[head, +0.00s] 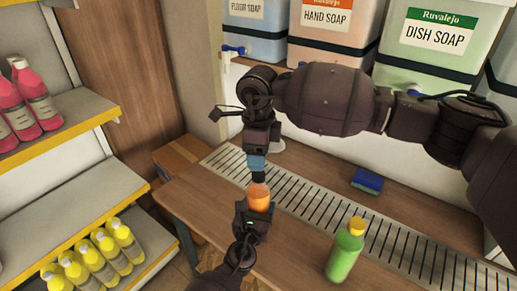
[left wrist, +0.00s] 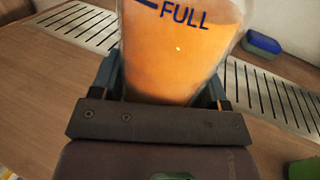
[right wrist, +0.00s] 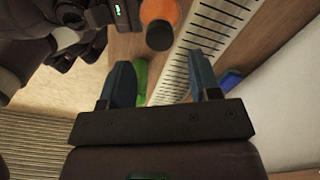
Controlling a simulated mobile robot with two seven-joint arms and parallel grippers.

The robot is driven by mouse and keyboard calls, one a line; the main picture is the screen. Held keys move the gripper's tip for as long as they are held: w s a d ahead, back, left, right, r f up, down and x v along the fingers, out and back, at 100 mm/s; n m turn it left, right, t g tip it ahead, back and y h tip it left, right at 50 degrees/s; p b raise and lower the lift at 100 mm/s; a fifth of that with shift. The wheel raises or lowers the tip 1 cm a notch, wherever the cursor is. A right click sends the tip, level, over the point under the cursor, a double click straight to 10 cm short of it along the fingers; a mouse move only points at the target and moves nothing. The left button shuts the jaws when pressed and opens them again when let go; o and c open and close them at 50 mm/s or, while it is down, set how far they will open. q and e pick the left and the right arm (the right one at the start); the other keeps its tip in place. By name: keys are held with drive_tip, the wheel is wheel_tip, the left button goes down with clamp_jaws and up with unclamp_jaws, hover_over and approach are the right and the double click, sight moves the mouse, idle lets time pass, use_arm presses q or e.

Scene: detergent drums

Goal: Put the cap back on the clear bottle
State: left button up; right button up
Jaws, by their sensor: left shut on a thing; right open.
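The clear bottle (head: 259,200), filled with orange liquid, stands upright in my left gripper (head: 250,215), low over the wooden counter. In the left wrist view its clear wall (left wrist: 180,50) carries the word FULL between the two fingers. A dark round cap (right wrist: 160,36) covers the bottle's top end in the right wrist view; it also shows dark above the orange in the head view (head: 258,178). I cannot tell whether it is tight. My right gripper (head: 257,166) points down just above the cap; its fingers are apart, with nothing between them.
A green bottle with a yellow cap (head: 345,250) stands at the counter's front right. A blue sponge (head: 368,180) lies behind the slotted drain (head: 320,212). Soap drums (head: 335,25) line the back. Shelves at left hold pink (head: 35,95) and yellow bottles (head: 105,248).

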sight(259, 173)
wheel_tip(259, 173, up, 2)
drive_tip(key=n, duration=0.3)
drive_tip(key=shift+r+n, duration=0.1)
drive_tip(key=shift+n, duration=0.2)
drive_tip(key=shift+f, duration=4)
drive_tip(key=c, duration=1)
drive_tip(key=o, duration=1.1)
